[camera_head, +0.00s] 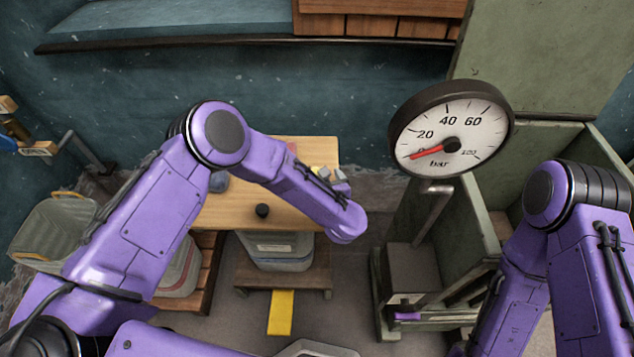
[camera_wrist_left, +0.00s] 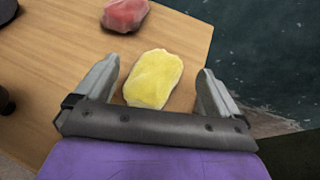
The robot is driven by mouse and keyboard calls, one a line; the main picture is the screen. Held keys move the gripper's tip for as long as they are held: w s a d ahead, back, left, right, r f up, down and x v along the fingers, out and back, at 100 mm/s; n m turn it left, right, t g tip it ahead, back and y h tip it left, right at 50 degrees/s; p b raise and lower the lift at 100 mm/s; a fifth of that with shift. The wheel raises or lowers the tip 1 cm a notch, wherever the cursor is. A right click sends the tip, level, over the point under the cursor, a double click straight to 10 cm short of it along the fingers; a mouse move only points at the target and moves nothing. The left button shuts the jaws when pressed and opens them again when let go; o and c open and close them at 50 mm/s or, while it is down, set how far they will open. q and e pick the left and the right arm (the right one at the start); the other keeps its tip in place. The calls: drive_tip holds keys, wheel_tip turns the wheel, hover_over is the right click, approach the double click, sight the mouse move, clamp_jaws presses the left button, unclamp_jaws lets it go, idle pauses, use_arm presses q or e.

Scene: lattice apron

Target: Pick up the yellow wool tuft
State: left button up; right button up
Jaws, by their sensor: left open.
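The yellow wool tuft (camera_wrist_left: 154,79) lies on the wooden table (camera_wrist_left: 55,45), near its right edge in the left wrist view. My left gripper (camera_wrist_left: 157,75) is open, with one finger on each side of the tuft and visible gaps to both. Whether the fingertips are down at table height I cannot tell. In the head view the tuft (camera_head: 317,169) is partly hidden by my left gripper (camera_head: 334,173) at the table's right side. My right arm shows at the right of the head view, but its gripper is out of view.
A red tuft (camera_wrist_left: 125,14) lies beyond the yellow one on the table. A dark round knob-like object (camera_head: 262,210) is near the table's front edge. A large pressure gauge (camera_head: 452,128) stands to the right. A grey bin (camera_head: 275,248) sits below the table.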

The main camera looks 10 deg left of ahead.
use_arm(q)
drive_tip(key=shift+w+a+f+b, duration=0.6)
drive_tip(key=shift+w+a+f, duration=0.25)
drive_tip(key=shift+w+f, duration=0.25)
drive_tip(key=shift+w+a+r, duration=0.1)
drive_tip(key=shift+w+a, duration=0.2)
drive_tip(key=shift+w, duration=0.1)
drive_tip(key=c, duration=1)
drive_tip(key=shift+r, duration=0.1)
drive_tip(key=shift+c, duration=0.2)
